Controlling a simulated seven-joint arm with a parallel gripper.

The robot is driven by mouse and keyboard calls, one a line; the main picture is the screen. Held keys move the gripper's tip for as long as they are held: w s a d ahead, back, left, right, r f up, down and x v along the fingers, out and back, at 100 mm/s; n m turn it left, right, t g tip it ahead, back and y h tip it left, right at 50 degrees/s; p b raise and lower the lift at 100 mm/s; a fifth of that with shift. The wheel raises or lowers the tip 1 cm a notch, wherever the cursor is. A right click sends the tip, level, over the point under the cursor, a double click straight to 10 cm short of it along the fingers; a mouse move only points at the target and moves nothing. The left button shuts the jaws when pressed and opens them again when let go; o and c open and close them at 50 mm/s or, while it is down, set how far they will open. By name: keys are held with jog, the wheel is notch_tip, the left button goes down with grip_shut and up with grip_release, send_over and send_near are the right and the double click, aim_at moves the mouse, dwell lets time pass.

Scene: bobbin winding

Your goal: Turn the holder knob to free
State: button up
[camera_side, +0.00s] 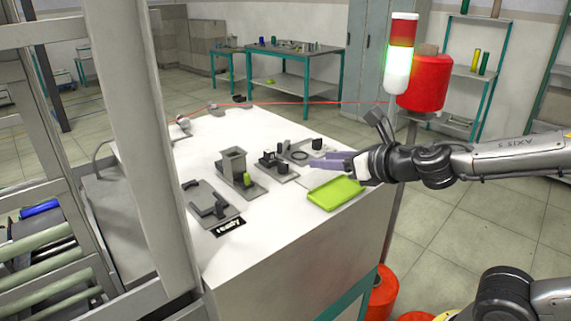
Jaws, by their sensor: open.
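My gripper (325,160) reaches in from the right above the white table (300,212). Its purple fingers point left and are open, with nothing seen between them. Several grey fixtures stand left of the fingers. One grey fixture (277,172) carries small dark parts, including a short dark cylinder (283,168) just left of the fingertips. Another dark round knob-like part (317,144) stands behind the fingers. I cannot tell which dark part is the holder knob, or its setting. The fingers appear apart from both.
A lime-green tray (336,193) lies below the gripper near the table's right edge. A black sign (229,227) reads "ready". A red spool (424,84) and signal tower (401,55) stand behind. A red thread runs across the back.

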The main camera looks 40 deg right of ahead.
aim_at(287, 164)
jog(key=shift+w+a+f, duration=0.1)
jog(key=shift+a+f, duration=0.2)
jog(key=shift+f, duration=0.25)
jog(key=shift+x, duration=6.8)
jog(key=shift+a+f, duration=0.1)
jog(key=shift+c, duration=0.3)
grip_shut()
